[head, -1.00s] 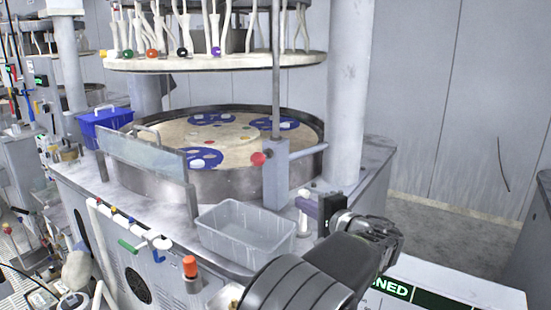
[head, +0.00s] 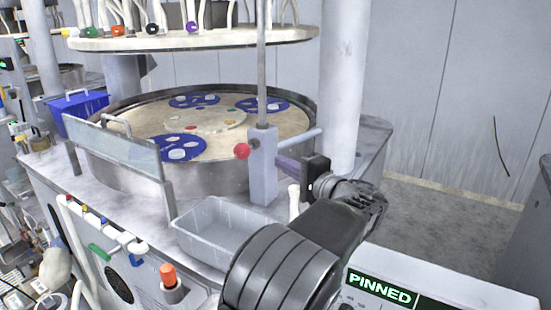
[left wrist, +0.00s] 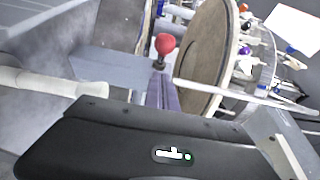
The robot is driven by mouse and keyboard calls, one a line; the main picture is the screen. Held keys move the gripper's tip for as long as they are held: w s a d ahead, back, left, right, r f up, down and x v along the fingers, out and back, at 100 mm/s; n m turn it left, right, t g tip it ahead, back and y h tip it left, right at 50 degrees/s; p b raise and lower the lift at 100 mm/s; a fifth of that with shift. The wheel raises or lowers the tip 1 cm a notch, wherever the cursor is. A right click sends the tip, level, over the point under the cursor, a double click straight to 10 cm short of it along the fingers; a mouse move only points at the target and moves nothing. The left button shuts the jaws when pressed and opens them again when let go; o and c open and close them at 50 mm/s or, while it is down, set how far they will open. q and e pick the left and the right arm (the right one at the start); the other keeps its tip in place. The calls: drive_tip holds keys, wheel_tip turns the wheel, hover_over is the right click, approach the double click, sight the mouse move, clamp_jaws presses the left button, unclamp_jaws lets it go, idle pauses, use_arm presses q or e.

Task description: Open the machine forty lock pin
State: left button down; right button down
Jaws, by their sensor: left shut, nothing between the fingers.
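The lock pin's red ball knob (head: 242,151) sticks out of the left side of a grey block (head: 263,170) at the platen's front right edge. A light rod (head: 305,137) comes out of the block's right side. My left gripper (head: 284,164) is just right of the block, its purplish fingers shut and empty, pointing at it. In the left wrist view the fingers (left wrist: 161,88) point toward the red knob (left wrist: 165,43), which lies beyond their tips. I cannot tell whether the fingertips touch the block. My right gripper is in neither view.
A sign reading PINNED (head: 382,288) is at the lower right. A clear tray (head: 215,232) and a white upright peg (head: 294,200) stand in front of the block. A clear guard panel (head: 112,150) and blue bin (head: 80,108) are at left. A vertical rod (head: 261,70) rises above the block.

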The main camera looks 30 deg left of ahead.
sight(253, 147)
use_arm(q)
drive_tip(key=p+x, duration=0.2)
drive_tip(key=x, duration=0.5)
drive_tip(key=shift+a+r, duration=0.1)
drive_tip(key=shift+a, duration=0.3)
drive_tip(key=shift+w+a, duration=0.3)
drive_tip(key=shift+a, duration=0.35)
